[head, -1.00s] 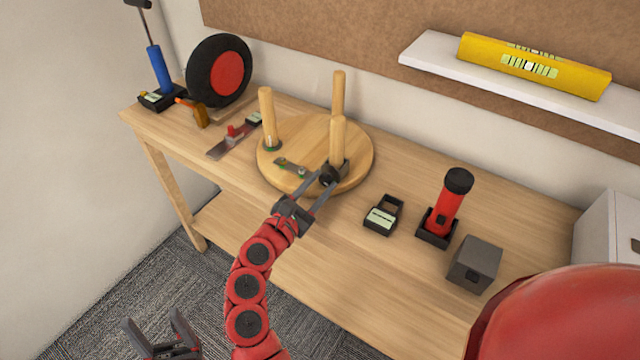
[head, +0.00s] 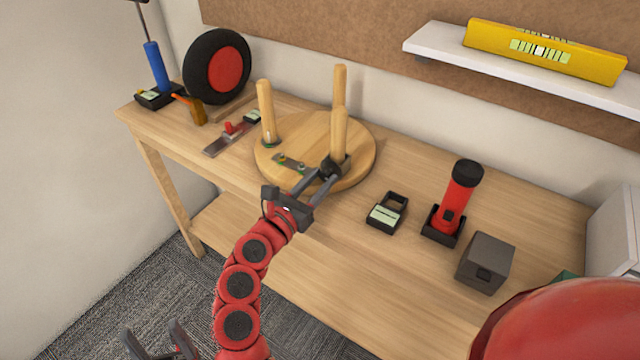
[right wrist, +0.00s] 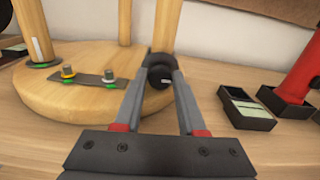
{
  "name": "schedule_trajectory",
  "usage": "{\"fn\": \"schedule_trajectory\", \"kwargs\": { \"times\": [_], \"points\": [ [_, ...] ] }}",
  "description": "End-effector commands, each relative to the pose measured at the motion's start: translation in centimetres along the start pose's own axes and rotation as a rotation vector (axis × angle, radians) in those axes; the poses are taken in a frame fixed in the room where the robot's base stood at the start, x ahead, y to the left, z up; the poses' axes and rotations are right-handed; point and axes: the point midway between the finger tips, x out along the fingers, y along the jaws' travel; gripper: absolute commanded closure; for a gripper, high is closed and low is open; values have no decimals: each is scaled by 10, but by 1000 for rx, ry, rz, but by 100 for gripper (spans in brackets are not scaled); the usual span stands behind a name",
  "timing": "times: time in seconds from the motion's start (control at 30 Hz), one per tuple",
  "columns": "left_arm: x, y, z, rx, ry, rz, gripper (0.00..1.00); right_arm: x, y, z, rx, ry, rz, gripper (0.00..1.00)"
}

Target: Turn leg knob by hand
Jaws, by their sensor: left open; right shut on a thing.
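A round wooden stool top (head: 362,178) lies on the bench with several upright wooden legs. The front right leg (head: 339,132) has a black knob (head: 330,169) at its base; the knob also shows between the fingers in the right wrist view (right wrist: 158,76). My right gripper (head: 323,176) is shut on the knob, one finger on each side. Its fingers partly hide the knob's sides. A metal plate with bolts (head: 289,164) lies on the stool top beside it, clearer in the right wrist view (right wrist: 95,79). My left gripper (head: 153,338) is open and empty, low at the left above the carpet.
A black device with a pale screen (head: 387,212), a red flashlight in a black holder (head: 455,205) and a grey box (head: 486,262) stand right of the stool. A clamp-like tool (head: 231,134) and a black wheel (head: 217,68) are left. A shelf (head: 480,60) holds a yellow level.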

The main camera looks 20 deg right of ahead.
Motion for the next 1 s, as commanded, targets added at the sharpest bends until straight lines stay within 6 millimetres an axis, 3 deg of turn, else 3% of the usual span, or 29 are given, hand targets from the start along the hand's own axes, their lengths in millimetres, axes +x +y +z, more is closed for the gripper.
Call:
{"fn": "schedule_trajectory", "kwargs": {
  "times": [0.4, 0.9, 0.93, 1.0],
  "points": [
    [0, 0, 0, 0, 0, 0, 31, 0, 0, 0, -188, 2, -2, 100],
    [0, 0, 0, 0, 0, 0, 31, 0, 0, 0, -210, 1, -1, 100],
    [0, 0, 0, 0, 0, 0, 31, 0, 0, 0, -210, 1, -1, 59],
    [0, 0, 0, 0, 0, 0, 31, 0, 0, 0, -210, 1, -1, 46]
  ]
}}
